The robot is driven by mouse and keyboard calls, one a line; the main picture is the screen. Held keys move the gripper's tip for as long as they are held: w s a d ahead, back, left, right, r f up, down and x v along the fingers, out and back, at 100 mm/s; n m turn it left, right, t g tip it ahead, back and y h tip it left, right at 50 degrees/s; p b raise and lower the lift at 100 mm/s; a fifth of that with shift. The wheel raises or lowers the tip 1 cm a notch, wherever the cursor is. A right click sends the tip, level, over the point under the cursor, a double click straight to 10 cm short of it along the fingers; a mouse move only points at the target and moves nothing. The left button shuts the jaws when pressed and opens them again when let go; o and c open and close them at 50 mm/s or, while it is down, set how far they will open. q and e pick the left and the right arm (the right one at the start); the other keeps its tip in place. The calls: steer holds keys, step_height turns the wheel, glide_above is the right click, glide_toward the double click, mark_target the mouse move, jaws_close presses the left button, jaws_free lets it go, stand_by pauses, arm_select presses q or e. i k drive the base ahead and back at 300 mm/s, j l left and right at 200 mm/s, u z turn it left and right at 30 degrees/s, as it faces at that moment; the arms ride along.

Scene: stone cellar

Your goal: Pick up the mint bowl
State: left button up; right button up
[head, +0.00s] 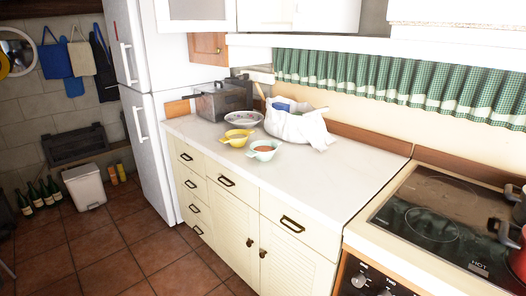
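The mint bowl (264,151) stands upright on the white countertop (310,180), near its front edge. It has small handles or lips at the sides and something orange-brown inside. A yellow bowl (237,138) stands just behind it to the left. Neither of my grippers shows in the head view.
A white patterned bowl (244,119), a dark metal box (222,102) and a white cloth bag (298,128) stand behind the mint bowl. The counter to the right is clear up to the stove (440,215). Drawers and cupboards (235,215) front the counter; a fridge (155,110) is left.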

mark_target(264, 150)
steer(key=i+j+z, duration=0.15)
steer(key=i+j, duration=0.4)
steer(key=i+j+z, duration=0.15)
steer(key=i+j, duration=0.4)
steer(key=j, duration=0.15)
